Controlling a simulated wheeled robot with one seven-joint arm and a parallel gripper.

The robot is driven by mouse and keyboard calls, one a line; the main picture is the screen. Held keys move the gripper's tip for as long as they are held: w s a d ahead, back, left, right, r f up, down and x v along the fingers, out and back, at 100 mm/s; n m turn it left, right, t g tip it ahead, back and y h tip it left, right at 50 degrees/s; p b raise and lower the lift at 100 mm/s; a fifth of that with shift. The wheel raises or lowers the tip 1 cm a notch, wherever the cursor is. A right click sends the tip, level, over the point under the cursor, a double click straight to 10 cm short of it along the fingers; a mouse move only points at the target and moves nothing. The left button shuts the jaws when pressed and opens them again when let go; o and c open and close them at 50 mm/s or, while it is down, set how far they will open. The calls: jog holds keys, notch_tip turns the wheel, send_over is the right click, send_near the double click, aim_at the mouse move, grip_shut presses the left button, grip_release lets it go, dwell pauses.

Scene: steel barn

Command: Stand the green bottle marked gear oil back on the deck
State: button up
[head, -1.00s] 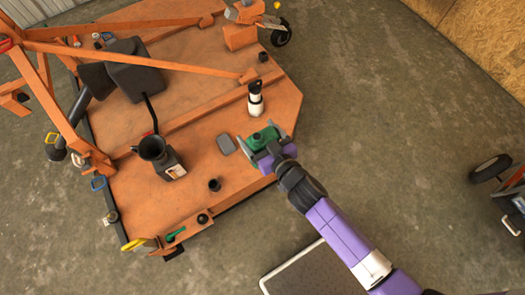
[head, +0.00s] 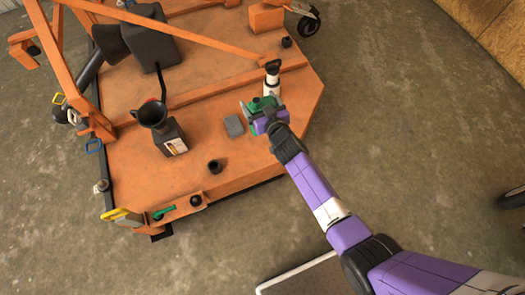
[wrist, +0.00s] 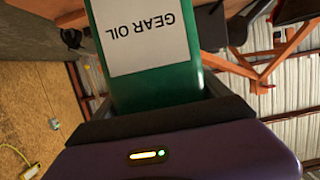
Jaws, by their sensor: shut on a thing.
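My gripper (head: 262,112) is shut on the green gear oil bottle (head: 252,105). In the wrist view the bottle (wrist: 160,90) fills the upper middle between the fingers, and its white label (wrist: 145,35) reads GEAR OIL upside down in the picture. In the head view my gripper covers much of the bottle. Both appear over the right part of the orange deck (head: 235,170), between a grey block and a white bottle. I cannot tell whether the bottle's base touches the deck.
A black cup (head: 215,167) and a dark jug with a funnel (head: 170,135) stand further left. An orange bar (head: 190,33) crosses above the deck.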

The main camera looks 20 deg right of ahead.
notch_tip(320, 180, down, 20)
jog(key=b, duration=1.9)
jog(key=shift+w+d, duration=0.15)
jog(key=shift+w, duration=0.15)
jog(key=shift+f, duration=0.1)
jog(key=shift+f+b, duration=0.15)
jog(key=shift+b, duration=0.15)
jog(key=o, duration=1.9)
jog(key=shift+s, duration=0.1)
jog(key=p+v, duration=0.5)
jog(key=v, duration=0.7)
jog(key=shift+p, duration=0.4)
